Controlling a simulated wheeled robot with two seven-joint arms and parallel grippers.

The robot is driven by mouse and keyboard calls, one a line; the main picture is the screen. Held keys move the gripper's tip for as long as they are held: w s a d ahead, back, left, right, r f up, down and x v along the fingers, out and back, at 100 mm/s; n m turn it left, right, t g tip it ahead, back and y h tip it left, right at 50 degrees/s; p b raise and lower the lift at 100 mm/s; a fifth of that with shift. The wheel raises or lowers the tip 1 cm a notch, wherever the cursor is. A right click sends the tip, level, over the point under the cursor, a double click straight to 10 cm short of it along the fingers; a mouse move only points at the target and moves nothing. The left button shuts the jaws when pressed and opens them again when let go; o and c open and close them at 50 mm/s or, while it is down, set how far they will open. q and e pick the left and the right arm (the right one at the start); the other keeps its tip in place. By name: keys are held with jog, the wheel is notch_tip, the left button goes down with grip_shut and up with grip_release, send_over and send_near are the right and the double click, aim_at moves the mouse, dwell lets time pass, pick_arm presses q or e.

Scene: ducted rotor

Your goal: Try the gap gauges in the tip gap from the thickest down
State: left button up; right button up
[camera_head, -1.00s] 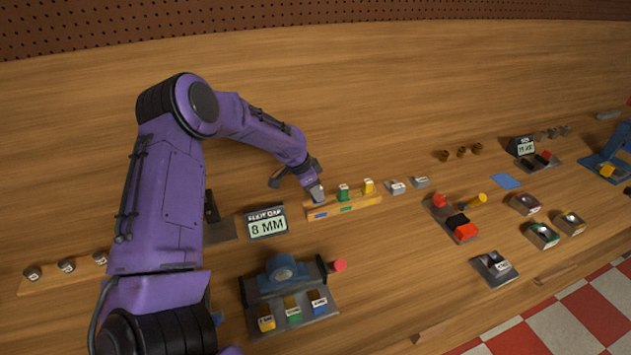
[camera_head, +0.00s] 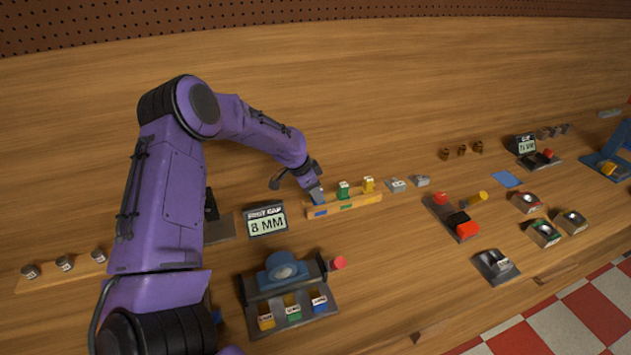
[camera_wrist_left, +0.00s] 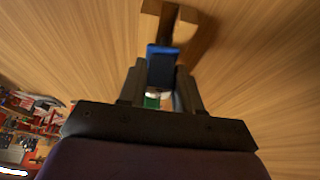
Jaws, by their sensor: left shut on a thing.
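My left gripper (camera_head: 317,195) is at the left end of the light wooden gauge rack (camera_head: 367,203). It is shut on the blue gauge (camera_wrist_left: 162,66), whose blue end shows between the fingers in the left wrist view. I cannot tell whether the gauge is still seated in the rack. A green gauge (camera_head: 343,190) and a yellow gauge (camera_head: 368,184) stand upright in the rack to the right. A blue-grey housing with a round front (camera_head: 284,269) sits on a dark base nearer the front. I cannot make out the tip gap. My right gripper is out of view.
A display reading 8 MM (camera_head: 266,221) stands left of the rack. The housing's base carries yellow (camera_head: 266,321), green (camera_head: 293,312) and blue (camera_head: 319,303) pieces. A red knob (camera_head: 339,263) sticks out at its right. Small grey blocks (camera_head: 397,185) lie right of the rack.

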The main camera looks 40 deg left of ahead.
pick_arm(q)
jog(key=shift+f, duration=0.4)
dwell(0.6)
jog(key=o, duration=1.1)
jog(key=b+v, duration=0.2)
jog(key=v, duration=0.8)
jog(key=shift+s+a+r, duration=0.1)
jog(key=shift+r, duration=0.15)
